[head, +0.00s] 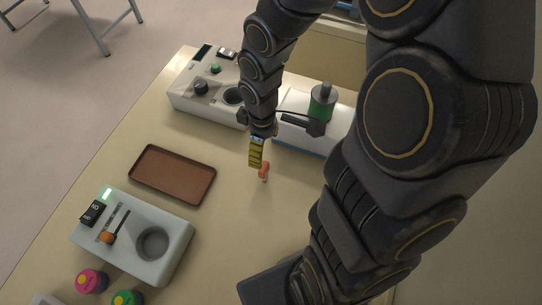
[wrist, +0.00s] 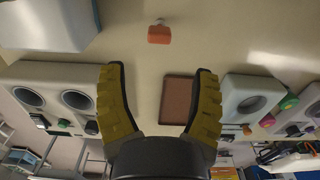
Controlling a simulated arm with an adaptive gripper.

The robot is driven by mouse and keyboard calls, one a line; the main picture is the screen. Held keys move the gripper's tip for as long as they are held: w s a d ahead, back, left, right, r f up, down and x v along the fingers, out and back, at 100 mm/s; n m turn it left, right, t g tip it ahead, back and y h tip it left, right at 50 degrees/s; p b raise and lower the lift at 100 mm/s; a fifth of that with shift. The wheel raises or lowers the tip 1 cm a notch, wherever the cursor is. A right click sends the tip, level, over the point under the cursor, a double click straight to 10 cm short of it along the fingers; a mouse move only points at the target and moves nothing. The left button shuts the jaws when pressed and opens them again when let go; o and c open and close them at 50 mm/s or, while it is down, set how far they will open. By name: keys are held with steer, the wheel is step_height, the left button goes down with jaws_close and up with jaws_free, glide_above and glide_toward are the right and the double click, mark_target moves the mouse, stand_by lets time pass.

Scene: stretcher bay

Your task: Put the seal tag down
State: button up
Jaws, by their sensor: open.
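A small orange tag (head: 264,172), which I take for the seal tag, appears to rest on the table (head: 225,225) just below my gripper in the head view. In the wrist view the orange tag (wrist: 158,34) shows at the top, beyond the fingertips and not between them. My gripper (wrist: 160,70) is open, with its two yellow ribbed fingers spread and nothing held. In the head view my gripper (head: 256,152) hangs just above and left of the tag. I cannot tell the exact gap between them.
A brown tray (head: 173,174) lies left of the tag and is empty. A pale device (head: 172,267) with a slider and round well stands at the front left. Another device (head: 188,102) and a white unit with a green-topped cylinder (head: 322,102) stand behind. The table around the tag is bare.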

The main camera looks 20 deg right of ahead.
steer(key=s+a+r+m+g, duration=0.1)
steer(key=s+a+r+m, duration=0.1)
steer(key=s+r+m, duration=0.6)
steer(key=s+r, duration=0.6)
steer(key=s, duration=0.2)
steer(key=shift+r+m+g, duration=0.3)
steer(key=shift+m, duration=0.1)
steer(key=shift+w+a, duration=0.1)
